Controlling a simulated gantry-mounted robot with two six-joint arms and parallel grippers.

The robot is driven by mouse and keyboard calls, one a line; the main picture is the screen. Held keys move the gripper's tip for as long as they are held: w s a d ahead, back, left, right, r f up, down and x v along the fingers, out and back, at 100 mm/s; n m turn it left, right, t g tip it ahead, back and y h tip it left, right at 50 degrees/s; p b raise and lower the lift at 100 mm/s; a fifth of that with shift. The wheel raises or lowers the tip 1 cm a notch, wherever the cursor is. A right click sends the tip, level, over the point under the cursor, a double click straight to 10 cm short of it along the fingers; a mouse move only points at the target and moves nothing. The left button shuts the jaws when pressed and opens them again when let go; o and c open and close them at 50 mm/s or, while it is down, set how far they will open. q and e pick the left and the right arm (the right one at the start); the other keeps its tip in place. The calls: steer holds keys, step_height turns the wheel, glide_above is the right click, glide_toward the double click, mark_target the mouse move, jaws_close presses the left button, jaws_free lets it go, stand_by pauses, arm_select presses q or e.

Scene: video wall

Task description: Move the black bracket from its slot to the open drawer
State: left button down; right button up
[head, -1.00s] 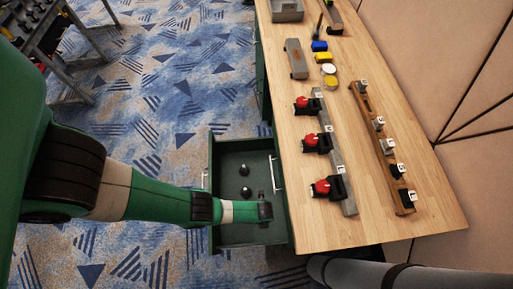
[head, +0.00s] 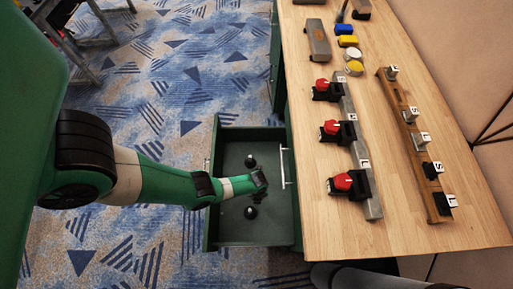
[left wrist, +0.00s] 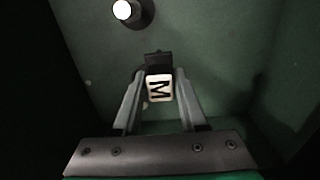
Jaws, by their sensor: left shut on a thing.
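My left gripper (head: 262,178) is over the open green drawer (head: 275,232), above its middle right part. In the left wrist view the left gripper (left wrist: 160,92) is shut on a black bracket (left wrist: 158,60) with a white tag marked with a black letter like an M. The drawer floor shows behind the bracket. I cannot tell whether the bracket touches that floor. The bracket is barely visible in the head view. My right gripper is not in view.
Two dark round pieces (head: 251,211) are in the drawer near the gripper. A wooden rail (head: 415,150) with several tagged pieces lies on the wooden table (head: 310,225). A grey rail (head: 373,208) with red-knobbed parts lies beside it, left of the wooden rail.

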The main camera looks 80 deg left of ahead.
arm_select(q)
steer(key=shift+a+f, duration=0.4)
steer(key=shift+f, duration=0.25)
steer(key=shift+a, duration=0.15)
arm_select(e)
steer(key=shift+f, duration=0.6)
arm_select(q)
steer(key=f+b, duration=0.2)
steer(key=b, duration=0.1)
steer(key=f+b, duration=0.1)
steer(key=f, duration=0.1)
steer(key=shift+a+f+b, duration=0.1)
steer(key=shift+a+b, duration=0.2)
steer(key=shift+a, duration=0.05)
steer(key=shift+c, duration=2.2)
jaws_free()
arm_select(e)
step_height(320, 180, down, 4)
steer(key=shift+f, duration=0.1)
arm_select(q)
step_height(320, 180, up, 12)
steer(key=p, duration=1.2)
steer(key=shift+r, duration=0.25)
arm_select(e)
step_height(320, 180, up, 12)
